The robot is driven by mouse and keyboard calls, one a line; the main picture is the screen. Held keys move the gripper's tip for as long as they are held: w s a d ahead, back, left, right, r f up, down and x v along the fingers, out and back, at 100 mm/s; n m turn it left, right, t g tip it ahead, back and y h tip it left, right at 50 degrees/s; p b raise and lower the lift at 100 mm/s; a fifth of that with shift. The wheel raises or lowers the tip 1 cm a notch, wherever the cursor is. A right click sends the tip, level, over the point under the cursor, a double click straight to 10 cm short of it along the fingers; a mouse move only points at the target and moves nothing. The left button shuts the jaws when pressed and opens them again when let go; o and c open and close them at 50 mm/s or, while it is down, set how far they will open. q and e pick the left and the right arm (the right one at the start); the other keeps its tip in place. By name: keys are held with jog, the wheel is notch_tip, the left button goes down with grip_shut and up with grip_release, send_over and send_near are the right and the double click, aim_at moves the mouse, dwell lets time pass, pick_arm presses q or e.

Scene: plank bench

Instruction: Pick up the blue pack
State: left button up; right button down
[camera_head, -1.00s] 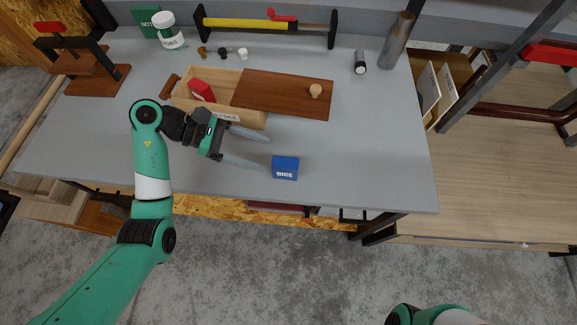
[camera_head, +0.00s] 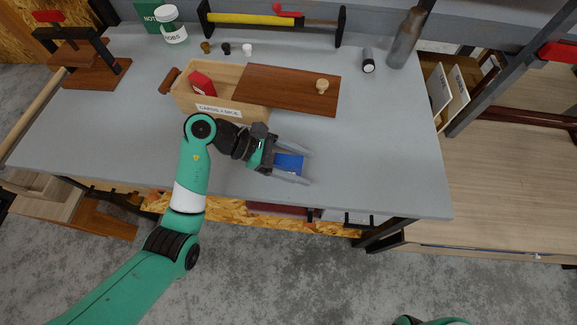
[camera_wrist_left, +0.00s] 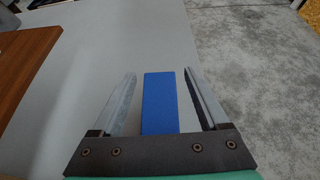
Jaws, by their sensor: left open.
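The blue pack (camera_head: 289,163) lies on the grey bench near its front edge. My left gripper (camera_head: 308,167) is open, with one finger on each side of the pack in the head view. In the left wrist view the blue pack (camera_wrist_left: 160,103) sits between the two fingers of the left gripper (camera_wrist_left: 160,88), with a gap on each side; the gap to the left finger looks a little smaller. I cannot tell how high the fingers are above the bench. My right gripper is not in view.
A wooden box labelled "CARDS + DICE" (camera_head: 215,109) holds a red pack (camera_head: 201,85). A bottle (camera_head: 405,40), a small dark cylinder (camera_head: 368,62) and a white tub (camera_head: 171,27) stand farther back. The bench's right front is clear.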

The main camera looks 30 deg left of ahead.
pick_arm(q)
grip_shut()
jog(key=shift+r, duration=0.1)
dwell(0.3)
jog(key=r+p, duration=0.2)
jog(key=r, duration=0.1)
jog(key=r+p, duration=0.1)
jog(key=shift+s+d+r, duration=0.1)
jog(key=shift+s+r, duration=0.15)
jog(key=shift+s, duration=0.05)
jog(key=s+d+r+p, duration=0.4)
jog(key=s+r+p, duration=0.2)
jog(key=s, duration=0.6)
notch_tip(320, 180, up, 2)
jog(key=shift+s+r, duration=0.15)
jog(key=shift+s, duration=0.25)
